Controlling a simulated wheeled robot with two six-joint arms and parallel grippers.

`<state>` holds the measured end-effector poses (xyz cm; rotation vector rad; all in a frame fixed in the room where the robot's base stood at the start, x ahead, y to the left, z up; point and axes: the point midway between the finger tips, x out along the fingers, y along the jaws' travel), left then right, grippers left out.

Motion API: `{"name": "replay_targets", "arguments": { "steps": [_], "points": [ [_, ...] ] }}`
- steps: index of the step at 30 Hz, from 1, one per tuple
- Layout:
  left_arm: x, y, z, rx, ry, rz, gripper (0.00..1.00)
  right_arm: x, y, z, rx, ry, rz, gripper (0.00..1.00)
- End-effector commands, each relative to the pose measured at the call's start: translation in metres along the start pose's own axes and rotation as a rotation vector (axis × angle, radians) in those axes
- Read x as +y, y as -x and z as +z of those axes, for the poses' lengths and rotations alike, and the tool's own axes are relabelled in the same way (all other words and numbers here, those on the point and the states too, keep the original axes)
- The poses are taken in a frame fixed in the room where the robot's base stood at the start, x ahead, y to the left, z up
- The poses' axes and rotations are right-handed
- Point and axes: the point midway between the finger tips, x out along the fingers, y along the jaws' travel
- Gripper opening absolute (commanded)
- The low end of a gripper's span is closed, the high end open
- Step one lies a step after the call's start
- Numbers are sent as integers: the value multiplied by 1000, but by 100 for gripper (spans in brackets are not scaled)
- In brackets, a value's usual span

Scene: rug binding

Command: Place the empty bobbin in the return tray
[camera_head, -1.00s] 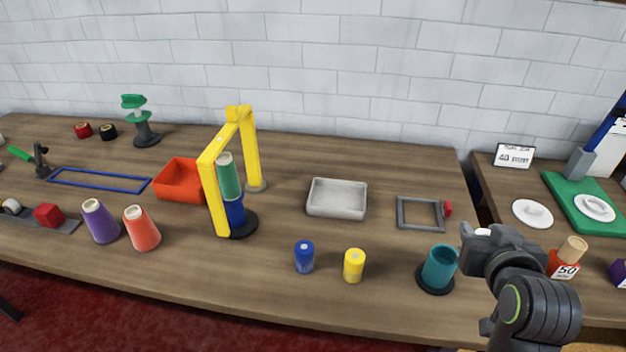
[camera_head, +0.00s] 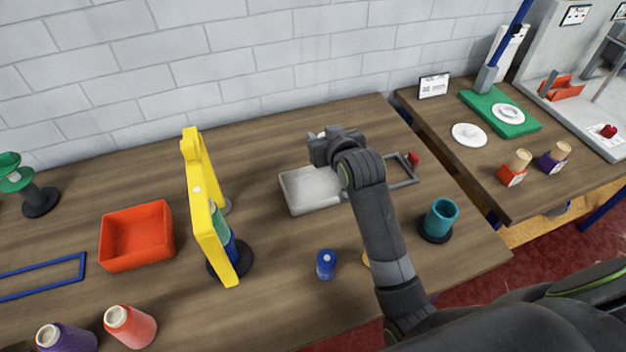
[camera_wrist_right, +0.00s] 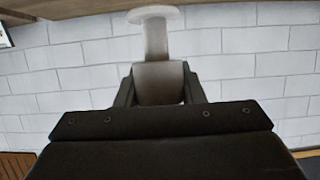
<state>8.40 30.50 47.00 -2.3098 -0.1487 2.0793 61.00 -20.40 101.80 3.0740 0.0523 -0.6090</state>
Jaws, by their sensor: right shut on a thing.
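My right gripper (camera_head: 322,143) is above the back of a pale grey tray (camera_head: 296,201), near the wall side of the table. In the right wrist view, the right gripper (camera_wrist_right: 158,84) is shut on a pale grey-white bobbin (camera_wrist_right: 155,38) with a wide flange at its far end and no thread visible. In the head view the bobbin is mostly hidden by the gripper. An orange-red open tray (camera_head: 137,258) stands further left. No label shows which is the return tray. My left gripper is not in view.
A yellow arch (camera_head: 207,240) with green and blue spools stands left of the grey tray. A blue spool (camera_head: 326,265) is in front. A teal cup (camera_head: 440,219) and a grey frame (camera_head: 405,184) are to the right. My right arm partly hides a yellow spool (camera_head: 367,260).

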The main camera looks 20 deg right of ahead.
Motion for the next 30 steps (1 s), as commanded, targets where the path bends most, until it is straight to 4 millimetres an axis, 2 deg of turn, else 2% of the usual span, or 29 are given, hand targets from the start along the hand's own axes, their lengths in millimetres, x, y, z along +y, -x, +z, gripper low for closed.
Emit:
{"name": "replay_targets", "arguments": {
  "steps": [6,19,30],
  "points": [
    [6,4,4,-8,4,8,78,1,-16,38,-7,-3,0,12],
    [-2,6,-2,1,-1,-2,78,0,-36,87,-5,-2,0,12],
    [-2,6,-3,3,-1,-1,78,0,-39,93,-1,-2,-1,12]
  ]
}}
